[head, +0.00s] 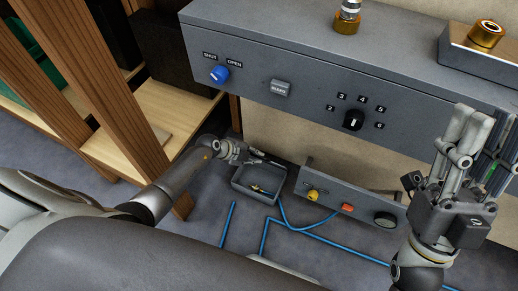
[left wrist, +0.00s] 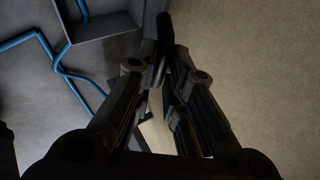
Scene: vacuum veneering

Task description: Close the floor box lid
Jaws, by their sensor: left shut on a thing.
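The floor box (head: 240,188) is a small grey open-topped box on the floor, with a brass-coloured fitting (head: 260,189) inside. Its top is uncovered in the head view. My left gripper (head: 262,160) is at the box's back edge. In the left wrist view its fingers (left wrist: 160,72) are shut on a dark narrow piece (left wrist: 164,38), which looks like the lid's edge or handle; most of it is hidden. Part of the grey box (left wrist: 105,28) shows there, left of the fingertips. My right gripper (head: 482,120) points upward, away from the box; its finger gap is unclear.
A grey control panel (head: 285,40) with a blue valve overhangs the area. A low panel (head: 330,193) with yellow, red and black controls stands right of the box. Blue hoses (head: 265,236) run over the floor. Wooden shelving (head: 130,95) stands on the left.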

